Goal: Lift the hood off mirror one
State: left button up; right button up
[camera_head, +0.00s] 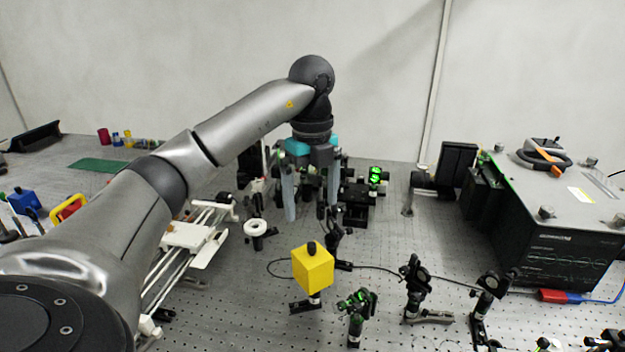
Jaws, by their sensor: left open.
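A yellow box-shaped hood (312,267) with a dark knob (311,247) on top stands upright on a short post in the front middle of the bench. Whatever mirror is inside it is hidden; only the post and a dark foot show below. My left gripper (308,212) points down with its fingers apart and nothing between them. In the picture it is above the hood and apart from it; how far behind or over the knob it is, I cannot tell. My right gripper is not in view.
Mirror mounts (416,285) and a small green-lit mount (356,308) stand right of the hood. A cable runs behind it. A large black instrument (550,225) fills the right side. A white rail stage (188,236) lies left. Other optics stand behind my gripper.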

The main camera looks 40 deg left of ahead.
aim_at(312, 244)
pick_arm(q)
jog(key=shift+f, duration=0.55)
notch_tip(312, 244, down, 13)
jog(key=shift+r+b, duration=0.1)
jog(key=shift+b, duration=0.3)
jog(key=shift+f, duration=0.6)
jog(key=shift+c, duration=0.4)
jog(key=c, duration=1.2)
jog(key=shift+o, duration=0.2)
jog(key=shift+r+p, duration=1.8)
jog(key=shift+r, duration=0.25)
jog(key=shift+r, duration=0.1)
